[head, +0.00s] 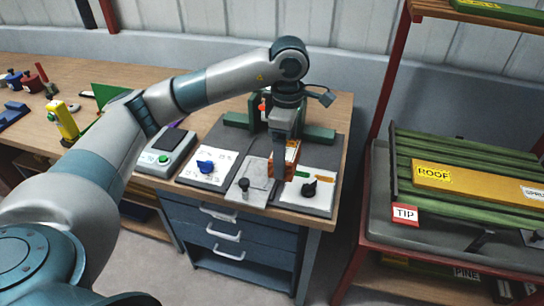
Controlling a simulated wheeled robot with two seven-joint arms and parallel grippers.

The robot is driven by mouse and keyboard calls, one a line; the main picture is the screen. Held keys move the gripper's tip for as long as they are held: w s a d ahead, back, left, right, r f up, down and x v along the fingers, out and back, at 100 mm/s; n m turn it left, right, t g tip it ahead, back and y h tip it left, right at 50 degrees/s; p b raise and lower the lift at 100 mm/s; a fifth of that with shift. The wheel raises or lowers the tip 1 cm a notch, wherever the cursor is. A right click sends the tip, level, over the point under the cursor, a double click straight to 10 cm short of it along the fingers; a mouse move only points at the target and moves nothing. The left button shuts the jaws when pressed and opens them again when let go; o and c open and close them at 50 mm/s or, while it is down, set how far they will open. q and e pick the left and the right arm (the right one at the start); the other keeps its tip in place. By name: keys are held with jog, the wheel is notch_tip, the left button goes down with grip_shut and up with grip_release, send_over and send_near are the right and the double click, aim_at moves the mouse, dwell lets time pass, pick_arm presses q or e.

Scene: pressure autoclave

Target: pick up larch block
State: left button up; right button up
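My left arm comes in from the left and bends down over the mat. My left gripper (281,158) points down right at the block and covers its left part. Whether its fingers are open, or touch or hold the block, cannot be told from here. My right gripper is not in view.
A white panel with a blue knob (206,167), a grey plate with a black knob (244,184) and a white panel with a black knob (309,188) surround the block. A green stand (318,134) is behind. A rack with green slats (458,150) stands right, beyond a floor gap.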

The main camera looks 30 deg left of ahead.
pick_arm(q)
jog(key=shift+s+d+r, duration=0.15)
jog(key=shift+d+r, duration=0.35)
jog(key=shift+d, duration=0.2)
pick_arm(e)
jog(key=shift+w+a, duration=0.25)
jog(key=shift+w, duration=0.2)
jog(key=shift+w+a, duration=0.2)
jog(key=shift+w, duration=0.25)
pick_arm(q)
jog(key=shift+f, duration=0.1)
